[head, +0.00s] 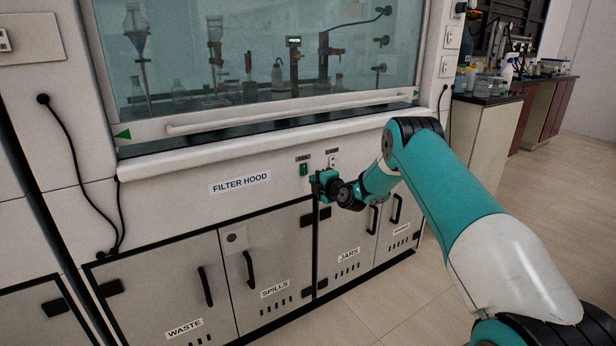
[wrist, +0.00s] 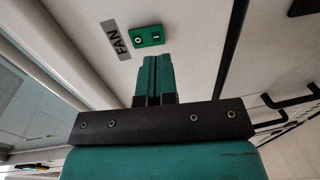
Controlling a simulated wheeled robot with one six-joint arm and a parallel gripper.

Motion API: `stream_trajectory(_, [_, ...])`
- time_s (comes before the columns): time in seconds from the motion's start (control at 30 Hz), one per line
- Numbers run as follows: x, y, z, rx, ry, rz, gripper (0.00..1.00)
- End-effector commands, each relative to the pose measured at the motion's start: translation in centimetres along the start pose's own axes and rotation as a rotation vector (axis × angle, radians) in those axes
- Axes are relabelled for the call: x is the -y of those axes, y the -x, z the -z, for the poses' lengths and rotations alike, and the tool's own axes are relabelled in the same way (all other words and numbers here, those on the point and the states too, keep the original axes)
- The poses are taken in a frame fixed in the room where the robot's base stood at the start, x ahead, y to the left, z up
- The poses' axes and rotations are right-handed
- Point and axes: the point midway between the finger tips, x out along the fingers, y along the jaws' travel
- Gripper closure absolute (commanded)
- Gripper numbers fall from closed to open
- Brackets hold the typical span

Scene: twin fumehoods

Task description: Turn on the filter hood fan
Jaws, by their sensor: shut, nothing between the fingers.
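The filter hood is the white cabinet with the "FILTER HOOD" label (head: 240,182) and a glass sash (head: 255,60) above. In the head view the green switch (head: 304,169) sits on the panel under the sill. My gripper (wrist: 157,62) is shut and empty, its fingertips just below the switch in the wrist view. I cannot tell whether they touch it. In the head view my gripper (head: 318,183) is close to the panel, just below the switch.
A second, pale switch (head: 332,161) sits right of the green one. The sill (head: 200,150) juts out above. Cabinet doors with black handles (head: 249,268) lie below. A black cable (head: 62,150) hangs at left. The floor (head: 400,300) in front is clear.

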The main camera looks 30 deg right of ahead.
Motion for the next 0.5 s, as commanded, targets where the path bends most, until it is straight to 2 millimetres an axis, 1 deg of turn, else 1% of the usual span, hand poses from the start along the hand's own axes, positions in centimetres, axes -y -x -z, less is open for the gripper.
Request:
stream_trajectory(0.03, [0.0, -1.0, 0.1, -0.002, 0.001, -0.002, 1.0])
stream_trajectory(0.2, [0.1, -3.2, 0.1, -0.001, 0.002, -0.002, 1.0])
stream_trajectory(0.33, [0.1, -4.2, 0.0, 0.0, 0.001, -0.001, 1.0])
stream_trajectory(0.5, [0.0, -4.6, 0.0, 0.0, -0.001, 0.0, 1.0])
